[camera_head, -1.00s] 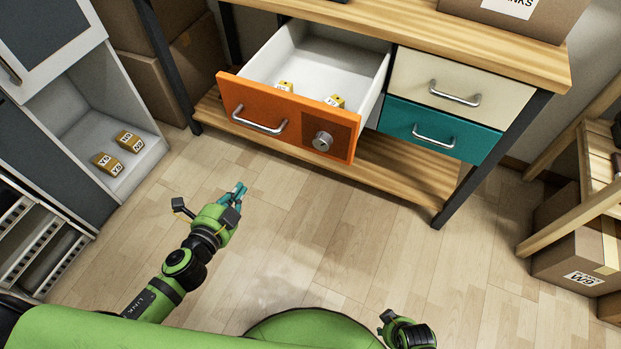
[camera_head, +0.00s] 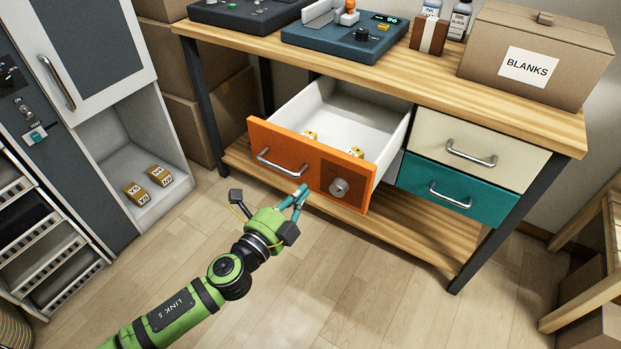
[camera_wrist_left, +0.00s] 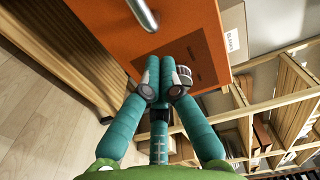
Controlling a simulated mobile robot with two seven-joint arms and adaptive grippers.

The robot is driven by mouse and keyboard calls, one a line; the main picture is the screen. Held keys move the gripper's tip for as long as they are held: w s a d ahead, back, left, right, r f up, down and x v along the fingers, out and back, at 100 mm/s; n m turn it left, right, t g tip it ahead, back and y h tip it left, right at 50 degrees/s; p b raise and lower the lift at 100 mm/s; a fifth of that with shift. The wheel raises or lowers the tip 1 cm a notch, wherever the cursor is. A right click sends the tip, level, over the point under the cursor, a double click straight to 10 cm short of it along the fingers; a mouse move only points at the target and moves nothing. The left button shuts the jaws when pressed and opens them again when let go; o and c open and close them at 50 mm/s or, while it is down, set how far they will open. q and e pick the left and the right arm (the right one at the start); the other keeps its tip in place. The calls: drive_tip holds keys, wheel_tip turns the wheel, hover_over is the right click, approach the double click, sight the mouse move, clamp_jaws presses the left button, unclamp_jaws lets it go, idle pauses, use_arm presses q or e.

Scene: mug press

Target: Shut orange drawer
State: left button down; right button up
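The orange drawer (camera_head: 290,155) is pulled out of the workbench, with its white inside showing. Its front carries a metal bar handle (camera_head: 277,164) and a round metal knob (camera_head: 339,188) on a brown panel. Two small yellow blocks (camera_head: 355,152) lie in it. My left gripper (camera_head: 301,192) has its teal fingers drawn together, with the tips in front of the drawer's lower edge, between handle and knob. In the left wrist view, the shut fingers (camera_wrist_left: 165,72) point at the orange front (camera_wrist_left: 190,30); the knob is partly hidden behind them. I cannot tell whether they touch.
A cream drawer (camera_head: 490,135) and a teal drawer (camera_head: 420,183) at right are shut. The bench top (camera_head: 420,85) holds devices, bottles and a BLANKS box (camera_head: 530,60). A white cabinet (camera_head: 150,215) with two yellow blocks stands at left. The floor before the bench is clear.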

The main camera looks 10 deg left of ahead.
sight(318, 174)
use_arm(q)
drive_tip(key=shift+x, duration=2.3)
use_arm(e)
drive_tip(key=shift+f, duration=0.1)
